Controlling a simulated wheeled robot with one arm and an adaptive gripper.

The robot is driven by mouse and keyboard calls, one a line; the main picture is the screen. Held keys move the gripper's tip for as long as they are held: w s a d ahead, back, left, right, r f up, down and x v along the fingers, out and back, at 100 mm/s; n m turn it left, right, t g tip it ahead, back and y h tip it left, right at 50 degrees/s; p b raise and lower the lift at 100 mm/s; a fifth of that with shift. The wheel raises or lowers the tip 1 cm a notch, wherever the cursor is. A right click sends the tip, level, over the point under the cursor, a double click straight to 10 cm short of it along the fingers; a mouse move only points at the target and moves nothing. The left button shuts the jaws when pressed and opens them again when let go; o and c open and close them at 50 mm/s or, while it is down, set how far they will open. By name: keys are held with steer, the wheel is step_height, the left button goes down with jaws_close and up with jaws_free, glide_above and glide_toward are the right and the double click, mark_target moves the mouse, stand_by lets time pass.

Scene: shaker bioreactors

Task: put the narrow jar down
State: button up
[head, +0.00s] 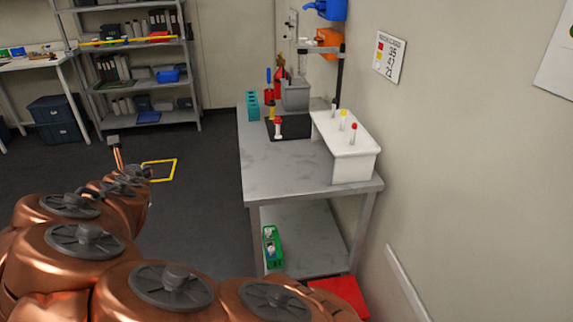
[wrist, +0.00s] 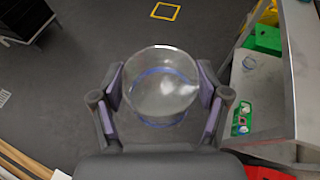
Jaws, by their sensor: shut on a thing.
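The narrow jar (wrist: 161,75) is a clear, round vessel with blue bands. In the wrist view it sits between the two pads of my gripper (wrist: 161,88), which is shut on it. I look down on its round end, and dark floor shows behind it. The jar is held in the air, apart from the grey bench at the right. In the head view, my copper-coloured arm reaches to the left of the bench, and I cannot make out the jar there.
The grey bench (head: 285,172) carries a white rack (head: 352,166), a black mat (head: 294,130) and a teal rack (head: 252,104). Its lower shelf (head: 310,235) holds a green crate (head: 277,262). Open floor lies left of the bench.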

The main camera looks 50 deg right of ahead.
steer(key=s+d+r+b, duration=0.1)
steer(key=s+d+b, duration=0.1)
steer(key=d, duration=0.8)
steer(key=s+d+b, duration=0.2)
steer(key=d, duration=0.9)
steer(key=s+d+f+b, duration=0.2)
steer(key=s+d+b, duration=0.2)
steer(key=s+d, duration=0.8)
steer(key=w+d+f+p, duration=0.4)
steer(key=w+d+f, duration=0.1)
steer(key=w+d, duration=0.4)
steer(key=shift+w+d+p, duration=0.3)
steer(key=shift+w+d, duration=0.05)
steer(key=shift+d, duration=0.4)
steer(key=shift+f, duration=0.25)
steer(key=o, duration=1.7)
steer(key=shift+o, duration=0.2)
steer(key=shift+r, duration=0.1)
